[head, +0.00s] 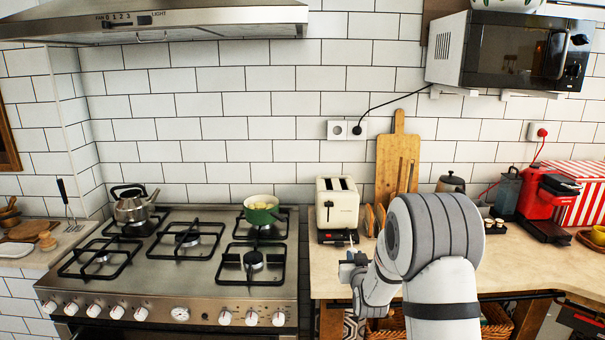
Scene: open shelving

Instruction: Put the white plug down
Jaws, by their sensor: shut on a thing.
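My gripper (351,258) is at the front edge of the counter, just in front of the toaster. It is small in the head view and partly hidden by my own arm. It is shut on a small pale thing that shows only as a speck at its tips, which fits the white plug (351,246). I cannot tell whether the plug touches the counter (325,274).
A cream toaster (337,204) stands just behind my gripper, with wooden boards (397,165) beside it. The stove (180,262) is to the left, with a green pot (262,210). A kettle, red coffee machine (540,200) and striped box stand right. A microwave (515,52) hangs above.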

